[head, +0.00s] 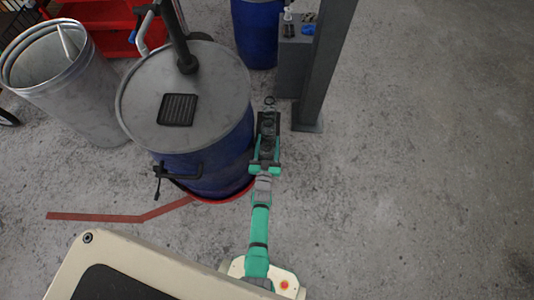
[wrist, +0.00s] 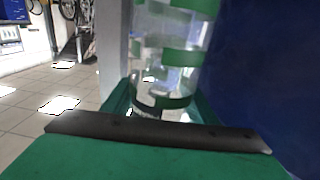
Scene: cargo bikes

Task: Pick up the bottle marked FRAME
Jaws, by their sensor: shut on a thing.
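A clear bottle with green bands (wrist: 165,50) stands upright between the fingers of my gripper (wrist: 158,110) in the wrist view. The gripper is shut on it. Its top is cut off by the picture edge, and I cannot read any marking, so I cannot tell whether it says FRAME. In the head view my gripper (head: 268,118) is at the far end of my outstretched arm, just right of the large blue drum. The bottle cannot be made out clearly there.
The blue drum (head: 210,170) with a grey lid is close on the left. A grey post (head: 320,75) rises just beyond and right of the gripper, beside a grey cabinet (head: 291,72) with small items. A metal bin (head: 75,95) stands far left. The floor at right is clear.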

